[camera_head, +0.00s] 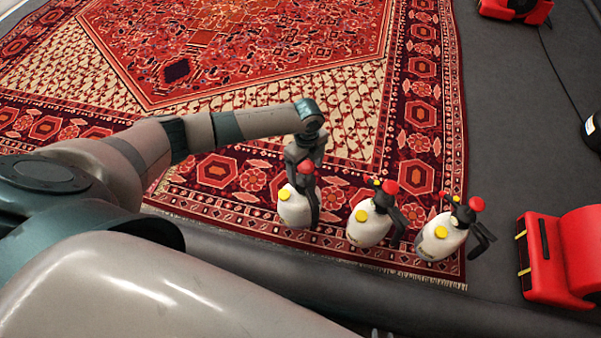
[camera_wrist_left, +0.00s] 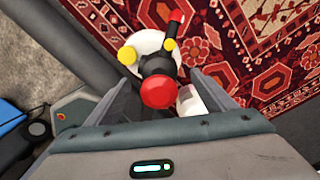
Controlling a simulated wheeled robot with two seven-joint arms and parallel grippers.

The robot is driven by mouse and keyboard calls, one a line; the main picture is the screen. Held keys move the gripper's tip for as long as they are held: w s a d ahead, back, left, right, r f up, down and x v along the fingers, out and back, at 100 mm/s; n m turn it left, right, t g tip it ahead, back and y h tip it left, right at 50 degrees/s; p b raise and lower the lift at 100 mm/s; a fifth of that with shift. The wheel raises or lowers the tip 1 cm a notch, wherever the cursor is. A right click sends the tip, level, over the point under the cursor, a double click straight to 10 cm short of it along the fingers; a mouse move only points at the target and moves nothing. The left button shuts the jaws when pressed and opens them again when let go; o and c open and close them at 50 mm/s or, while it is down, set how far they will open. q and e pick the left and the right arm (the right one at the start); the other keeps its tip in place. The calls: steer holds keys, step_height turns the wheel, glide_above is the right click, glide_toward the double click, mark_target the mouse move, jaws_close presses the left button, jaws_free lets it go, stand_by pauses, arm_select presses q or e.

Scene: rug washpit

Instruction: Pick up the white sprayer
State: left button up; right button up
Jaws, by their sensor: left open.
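Three white sprayers with black tops, red knobs and yellow caps stand in a row on the rug's near border: a left one (camera_head: 294,208), a middle one (camera_head: 368,228) and a right one (camera_head: 440,240). My left gripper (camera_head: 304,165) points down at the top of the left sprayer. In the left wrist view, this sprayer's white body (camera_wrist_left: 148,44) and red knob show between the two open fingers of my gripper (camera_wrist_left: 158,82). I cannot tell whether the fingers touch it. The gripper hides part of its top. My right gripper is not in view.
The patterned red rug (camera_head: 330,60) covers the floor behind the sprayers. A dark rounded edge (camera_head: 375,280) runs in front of them. A red machine (camera_head: 565,255) stands at the right, and another red one (camera_head: 515,10) is at the top right.

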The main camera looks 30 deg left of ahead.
mark_target(305, 178)
arm_select(q)
step_height(305, 178, down, 2)
steer(key=shift+s+f, duration=0.1)
steer(key=shift+f, duration=0.4)
arm_select(e)
steer(key=shift+s+d+f+g, duration=0.3)
steer(key=shift+s+d+f, duration=0.05)
steer(key=shift+s+f, duration=0.25)
arm_select(q)
steer(key=c, duration=2)
jaws_close()
arm_select(e)
steer(key=shift+s+a, duration=0.1)
steer(key=shift+s, duration=0.05)
